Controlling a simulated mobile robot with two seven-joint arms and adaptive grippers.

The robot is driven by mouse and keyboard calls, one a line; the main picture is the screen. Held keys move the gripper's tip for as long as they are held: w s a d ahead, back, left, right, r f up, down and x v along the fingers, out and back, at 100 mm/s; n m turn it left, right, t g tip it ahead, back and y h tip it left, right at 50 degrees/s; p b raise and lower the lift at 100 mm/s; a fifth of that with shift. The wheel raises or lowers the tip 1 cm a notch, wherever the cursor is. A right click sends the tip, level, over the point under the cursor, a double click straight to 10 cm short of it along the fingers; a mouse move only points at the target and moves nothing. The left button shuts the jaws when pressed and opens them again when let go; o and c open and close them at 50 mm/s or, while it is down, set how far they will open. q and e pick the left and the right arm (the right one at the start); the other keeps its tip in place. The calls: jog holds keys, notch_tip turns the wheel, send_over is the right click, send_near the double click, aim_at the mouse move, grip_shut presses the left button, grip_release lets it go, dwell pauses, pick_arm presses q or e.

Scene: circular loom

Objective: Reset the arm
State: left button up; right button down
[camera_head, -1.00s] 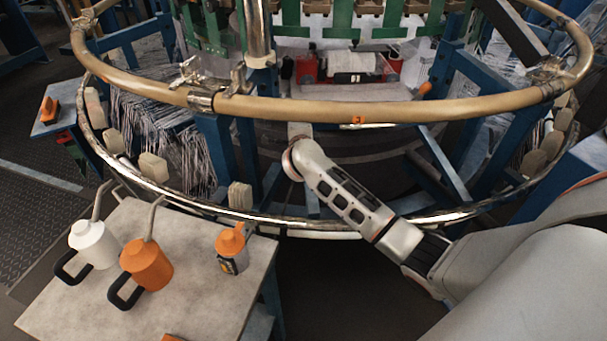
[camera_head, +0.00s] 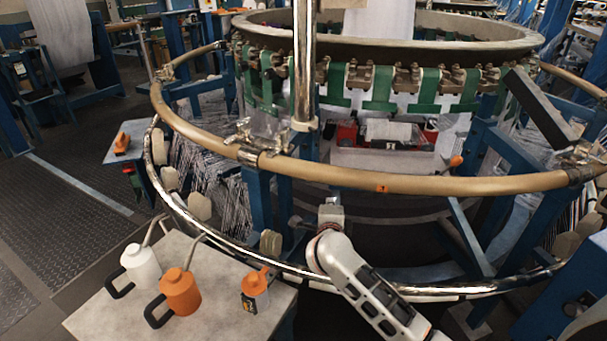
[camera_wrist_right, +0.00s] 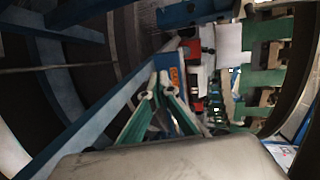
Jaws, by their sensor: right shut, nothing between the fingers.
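My right arm comes in from the lower right of the head view. Its white wrist and right gripper (camera_head: 329,214) are inside the circular loom, below the tan upper ring (camera_head: 400,183) and above the chrome lower ring (camera_head: 235,250). The fingertips are hard to make out there. In the right wrist view the gripper (camera_wrist_right: 156,88) shows its two greenish fingers angled together, shut and empty, in front of a blue frame bar (camera_wrist_right: 100,118). My left gripper is in neither view.
A small table (camera_head: 95,318) at lower left holds a white can (camera_head: 141,265), an orange can (camera_head: 180,293) and an orange-topped bottle (camera_head: 255,291). Blue loom posts (camera_head: 260,200) stand close to my right arm. Open floor (camera_head: 60,220) lies at the left.

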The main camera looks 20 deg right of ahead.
jog(key=s+a+r+n+t+p, duration=0.2)
jog(key=s+r+n+t, duration=0.3)
jog(key=s+r, duration=0.1)
jog(key=s+a+n+t+y+p, duration=0.2)
jog(key=s+a+n+y, duration=0.55)
jog(key=n, duration=0.25)
jog(key=s+a+f+n+g+y+p, duration=0.2)
jog(key=s+a+f+n+g+y, duration=0.3)
jog(key=s+f+n, duration=0.5)
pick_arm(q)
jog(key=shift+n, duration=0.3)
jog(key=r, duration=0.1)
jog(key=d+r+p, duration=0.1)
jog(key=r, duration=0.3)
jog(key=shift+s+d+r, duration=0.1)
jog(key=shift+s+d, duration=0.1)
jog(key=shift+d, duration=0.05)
pick_arm(e)
jog(key=s+d+f+n+g+h, duration=0.1)
jog(key=s+f+n+g+h, duration=0.1)
jog(key=s+f, duration=0.7)
jog(key=s+g+h, duration=0.1)
jog(key=s+g, duration=0.1)
jog(key=s, duration=0.3)
jog(key=shift+f+n+g, duration=0.3)
jog(key=shift+f+n, duration=0.1)
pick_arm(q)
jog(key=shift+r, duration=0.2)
pick_arm(e)
jog(key=shift+d, duration=0.1)
